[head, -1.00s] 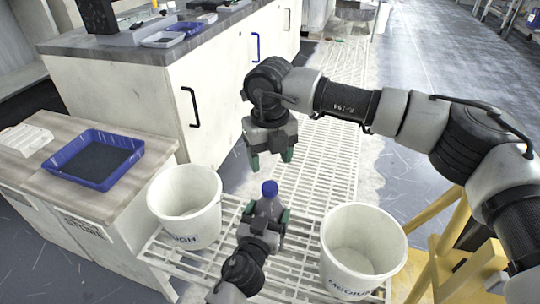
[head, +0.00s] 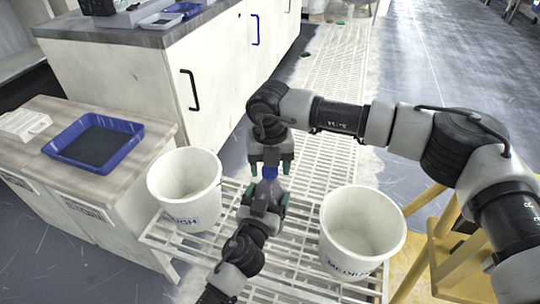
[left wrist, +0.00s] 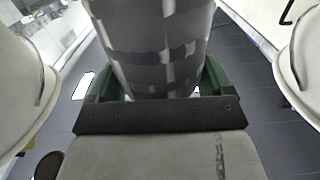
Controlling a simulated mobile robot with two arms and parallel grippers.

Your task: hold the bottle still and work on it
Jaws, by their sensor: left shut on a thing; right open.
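The bottle, whose blue cap (head: 270,173) shows in the head view, stands between the two white buckets, over the slatted white rack. My left gripper (head: 265,196) is shut around its body from the near side. In the left wrist view the grey, patterned bottle body (left wrist: 155,50) fills the gap between the green fingers. My right gripper (head: 270,166) points down from above, open, with its green fingertips on either side of the cap. I cannot tell whether they touch the cap. Most of the bottle's body is hidden in the head view.
A white bucket (head: 184,178) stands left of the bottle, and another white bucket marked MEDIUM (head: 361,235) stands right. A blue tray (head: 127,146) lies on the wooden counter (head: 160,128) at the left. A yellow frame (head: 424,235) stands at the right. The slatted rack (head: 290,262) is bare in front.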

